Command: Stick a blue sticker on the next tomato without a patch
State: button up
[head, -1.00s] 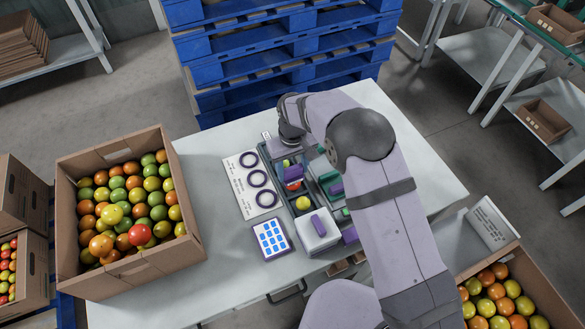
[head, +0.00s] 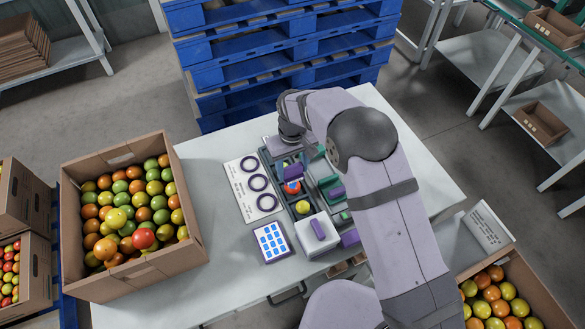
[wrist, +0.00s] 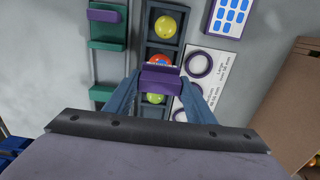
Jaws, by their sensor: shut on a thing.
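My gripper (wrist: 158,98) is shut on a purple-handled tool (wrist: 161,78), which also shows in the head view (head: 292,171). It is over the dark tray (wrist: 147,28). The tray holds a yellow tomato (wrist: 165,27), a red tomato (wrist: 159,59) with a bit of blue on it, and a yellow-green tomato (wrist: 155,98) partly hidden by the tool. The tool is just beside or above the red tomato; I cannot tell whether they touch. A sheet of blue stickers (head: 271,242) lies on the table and shows in the wrist view (wrist: 231,14).
A card with three dark rings (head: 244,190) lies left of the tray. A white block with a purple handle (head: 314,249) and a green rack (wrist: 105,45) stand near it. A carton of tomatoes (head: 140,265) is at left, another (head: 535,275) at lower right.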

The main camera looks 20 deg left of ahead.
jog(key=shift+r+p, duration=1.05)
jog(key=shift+r, duration=0.8)
